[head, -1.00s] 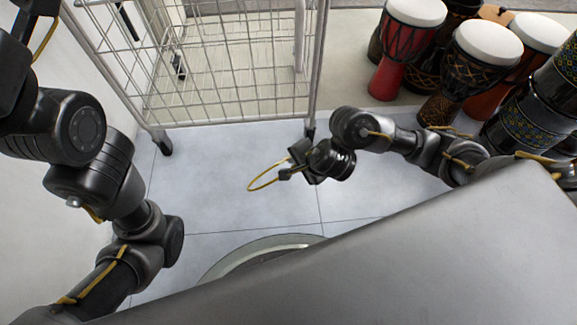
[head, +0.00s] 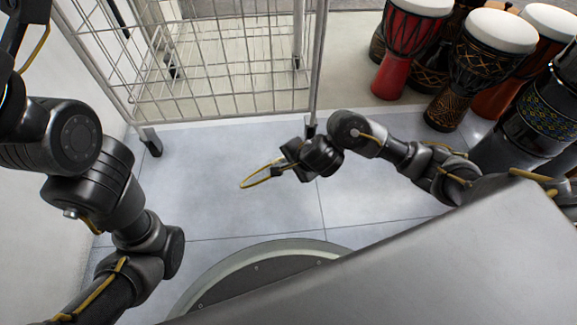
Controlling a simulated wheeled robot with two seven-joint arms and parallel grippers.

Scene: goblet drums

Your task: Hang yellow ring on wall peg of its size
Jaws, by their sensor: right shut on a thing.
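A thin yellow ring (head: 262,182) is held in the middle of the head view, above the grey tiled floor. My right gripper (head: 284,168) is shut on the ring's right side, and the ring sticks out to the left, seen at a slant. My left arm comes in at the left edge, but its gripper is out of the picture. No wall peg shows in this view.
A wire cart (head: 210,60) on casters stands ahead, with one wheel (head: 151,141) near the left wall (head: 50,170). Several goblet drums, one of them red (head: 408,50), stand at the upper right. The tiled floor (head: 215,205) between is clear.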

